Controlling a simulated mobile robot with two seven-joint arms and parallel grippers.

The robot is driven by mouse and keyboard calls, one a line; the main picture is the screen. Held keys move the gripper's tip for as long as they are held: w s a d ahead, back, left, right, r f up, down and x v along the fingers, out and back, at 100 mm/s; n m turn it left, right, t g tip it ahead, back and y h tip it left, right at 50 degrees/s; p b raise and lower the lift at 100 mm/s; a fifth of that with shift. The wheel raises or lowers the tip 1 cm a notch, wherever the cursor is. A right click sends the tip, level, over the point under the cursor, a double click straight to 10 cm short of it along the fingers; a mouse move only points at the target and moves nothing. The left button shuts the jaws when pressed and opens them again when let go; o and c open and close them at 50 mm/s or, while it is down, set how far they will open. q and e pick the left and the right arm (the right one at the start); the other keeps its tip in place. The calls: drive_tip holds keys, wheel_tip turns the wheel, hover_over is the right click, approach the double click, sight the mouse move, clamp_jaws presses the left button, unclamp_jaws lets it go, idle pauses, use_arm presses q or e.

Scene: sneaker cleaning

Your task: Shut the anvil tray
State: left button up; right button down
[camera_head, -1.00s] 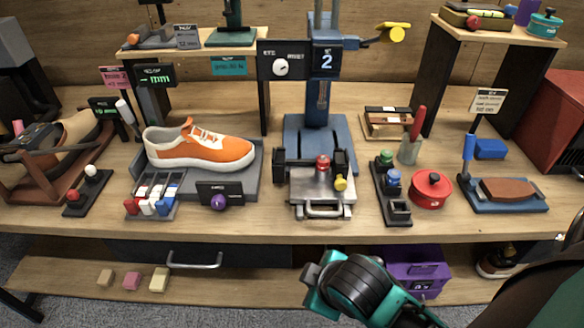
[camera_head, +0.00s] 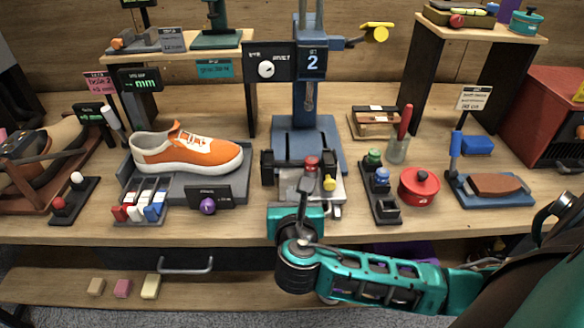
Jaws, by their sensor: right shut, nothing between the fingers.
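The anvil tray (camera_head: 338,189) is a silver metal plate at the foot of the blue press (camera_head: 308,135). It sticks out in front of the press base, with a red knob (camera_head: 312,163) and a yellow knob (camera_head: 329,183) over it. My right gripper (camera_head: 303,200) is at the tray's front edge, its narrow fingers shut and empty. It hides the front left of the tray and most of the handle; only the handle's right end (camera_head: 336,211) shows. I cannot tell whether the fingers touch the tray. My left gripper is not in view.
An orange sneaker (camera_head: 187,152) on a grey stand is left of the press. A dark rack (camera_head: 379,190) with green and blue knobs and a red pot (camera_head: 419,186) stand close on the right. A drawer handle (camera_head: 186,266) is below the table edge.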

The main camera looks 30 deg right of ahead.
approach(291, 161)
drive_tip(key=x, duration=0.4)
drive_tip(key=shift+w+d+f+b, duration=0.1)
drive_tip(key=shift+d+f+b, duration=0.05)
drive_tip(key=shift+b, duration=0.2)
drive_tip(key=shift+w+d, duration=0.3)
drive_tip(key=shift+w, duration=0.2)
drive_tip(key=shift+w, duration=0.1)
